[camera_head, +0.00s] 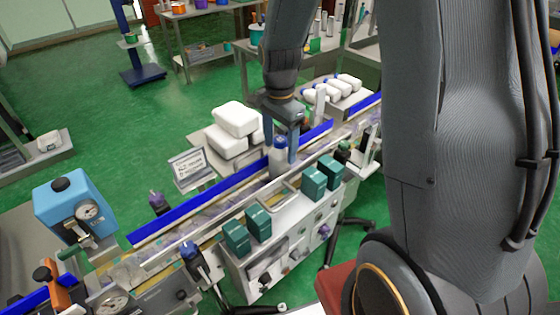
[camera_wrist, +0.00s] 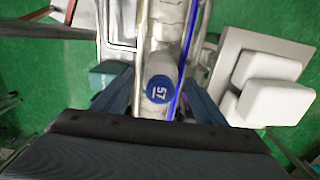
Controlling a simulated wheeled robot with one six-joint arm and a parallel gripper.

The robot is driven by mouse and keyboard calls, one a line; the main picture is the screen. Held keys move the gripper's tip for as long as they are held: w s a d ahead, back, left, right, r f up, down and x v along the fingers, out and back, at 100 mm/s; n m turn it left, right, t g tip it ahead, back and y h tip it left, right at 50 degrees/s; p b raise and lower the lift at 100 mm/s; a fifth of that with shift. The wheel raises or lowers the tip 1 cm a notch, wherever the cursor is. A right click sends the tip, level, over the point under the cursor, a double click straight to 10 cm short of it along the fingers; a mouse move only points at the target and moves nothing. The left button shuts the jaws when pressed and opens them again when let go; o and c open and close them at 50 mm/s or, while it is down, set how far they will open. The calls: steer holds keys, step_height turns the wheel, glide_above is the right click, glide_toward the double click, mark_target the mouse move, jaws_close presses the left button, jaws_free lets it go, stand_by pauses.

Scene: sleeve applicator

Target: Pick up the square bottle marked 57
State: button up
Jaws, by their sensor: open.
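The bottle marked 57 (camera_wrist: 160,90) shows in the wrist view as a round blue cap with a white "57", over a pale body. It stands on the conveyor between my gripper's two fingers. In the head view the bottle (camera_head: 278,158) is a grey-white shape with a blue top, upright on the belt and partly hidden by a finger. My gripper (camera_head: 281,143) points down around the bottle, and its fingers show on both sides of the cap in the wrist view (camera_wrist: 160,97). The fingers are open, with gaps beside the cap. Whether the body is square cannot be told.
The conveyor (camera_head: 200,225) runs diagonally, with a blue rail (camera_head: 220,190) along its far side. White packs (camera_head: 235,120) lie on a table behind it. Teal boxes (camera_head: 314,183) stand along its near side. A blue gauge unit (camera_head: 75,210) stands at left.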

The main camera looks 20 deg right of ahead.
jaws_close()
steer(key=shift+r, duration=0.1)
stand_by(0.3)
